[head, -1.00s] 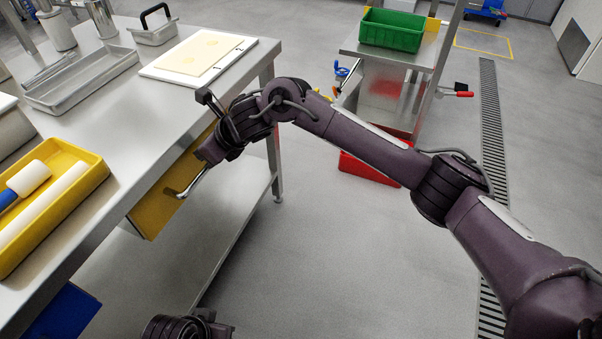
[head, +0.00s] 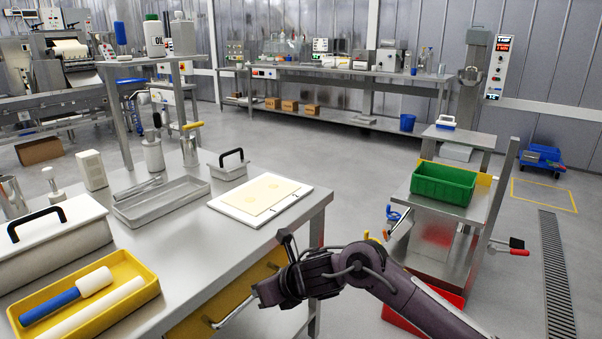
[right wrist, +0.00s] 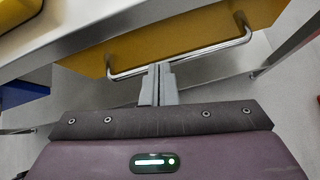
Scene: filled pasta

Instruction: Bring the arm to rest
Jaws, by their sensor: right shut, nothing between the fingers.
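My right arm comes in from the lower right in the head view. Its right gripper (head: 256,291) is beside the table's front side, near the yellow drawer front (head: 200,317) and its metal handle (head: 238,311). In the right wrist view, the grey fingers of the right gripper (right wrist: 158,84) are shut together and empty. Their tips are close to the bar of the handle (right wrist: 190,63); I cannot tell whether they touch it. The yellow drawer front (right wrist: 175,40) lies behind the bar. My left gripper is not in view.
The steel table (head: 190,235) carries a yellow tray (head: 150,290), a grey tray (head: 200,190) and a white board (head: 300,205) with a dough sheet. Open floor lies beyond.

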